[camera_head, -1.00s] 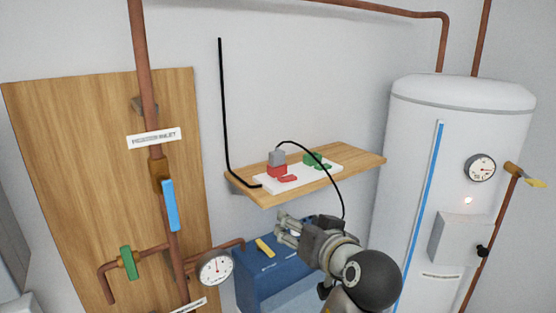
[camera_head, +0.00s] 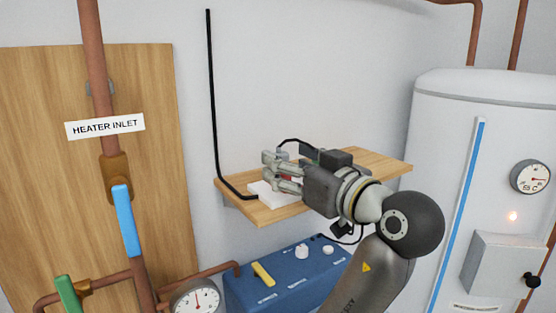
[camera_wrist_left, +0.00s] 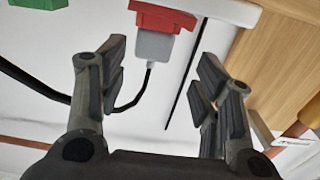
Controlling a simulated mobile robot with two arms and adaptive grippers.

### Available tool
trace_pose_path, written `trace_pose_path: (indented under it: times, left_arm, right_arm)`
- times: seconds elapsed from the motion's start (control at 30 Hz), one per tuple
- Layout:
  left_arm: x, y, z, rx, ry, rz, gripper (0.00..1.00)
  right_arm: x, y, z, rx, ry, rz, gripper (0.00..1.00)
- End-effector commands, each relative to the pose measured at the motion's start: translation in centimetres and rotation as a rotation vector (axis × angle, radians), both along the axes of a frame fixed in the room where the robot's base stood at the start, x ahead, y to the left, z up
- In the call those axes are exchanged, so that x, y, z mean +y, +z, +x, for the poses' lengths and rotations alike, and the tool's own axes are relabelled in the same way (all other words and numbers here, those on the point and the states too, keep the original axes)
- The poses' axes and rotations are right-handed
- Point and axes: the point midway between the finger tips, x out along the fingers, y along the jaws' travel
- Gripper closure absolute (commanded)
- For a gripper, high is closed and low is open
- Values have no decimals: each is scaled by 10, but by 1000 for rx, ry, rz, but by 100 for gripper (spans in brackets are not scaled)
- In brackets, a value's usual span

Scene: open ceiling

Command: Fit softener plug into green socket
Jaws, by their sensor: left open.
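The grey plug (camera_wrist_left: 153,45) sits in the red socket (camera_wrist_left: 160,15) in the left wrist view, its black cable (camera_wrist_left: 147,82) hanging from it. The green socket (camera_wrist_left: 38,3) is at the top left edge there, only partly in frame. My left gripper (camera_wrist_left: 161,54) is open, its fingers on either side of the plug, which is not gripped. My right gripper is not in view.
The wooden shelf (camera_head: 385,166) is on the wall, with a black pipe or cable (camera_head: 213,100) rising at its left. A blue unit (camera_head: 290,281) with a yellow handle stands below. The white heater tank (camera_head: 440,150) is at the right, copper pipes at the left.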

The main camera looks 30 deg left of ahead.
Motion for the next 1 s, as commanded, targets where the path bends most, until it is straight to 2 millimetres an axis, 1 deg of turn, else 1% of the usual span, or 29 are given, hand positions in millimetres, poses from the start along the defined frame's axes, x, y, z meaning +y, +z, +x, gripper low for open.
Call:
trace_pose_path:
  times: [0.07,0.13,0.23,0.33,0.4,0.5,0.63,0.73,0.83,1.0]
  left_arm:
    - [4,1,2,1,0,2,41]
    - [10,2,6,2,1,2,41]
    - [21,4,14,3,3,2,41]
    - [33,2,22,4,3,2,41]
    - [41,1,25,3,2,2,41]
    - [46,-1,27,2,0,1,41]
    - [47,-2,28,1,-1,-1,41]
    - [47,-2,28,1,-1,-1,41]
    - [47,-2,27,1,-1,-1,54]
    - [47,-2,27,1,-1,-1,76]
  right_arm:
    - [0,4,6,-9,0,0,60]
    - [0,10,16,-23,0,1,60]
    - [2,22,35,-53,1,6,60]
    - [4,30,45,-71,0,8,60]
    - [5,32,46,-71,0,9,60]
    - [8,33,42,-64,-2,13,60]
    - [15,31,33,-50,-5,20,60]
    - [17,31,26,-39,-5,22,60]
    - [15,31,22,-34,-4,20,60]
    - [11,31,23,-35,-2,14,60]
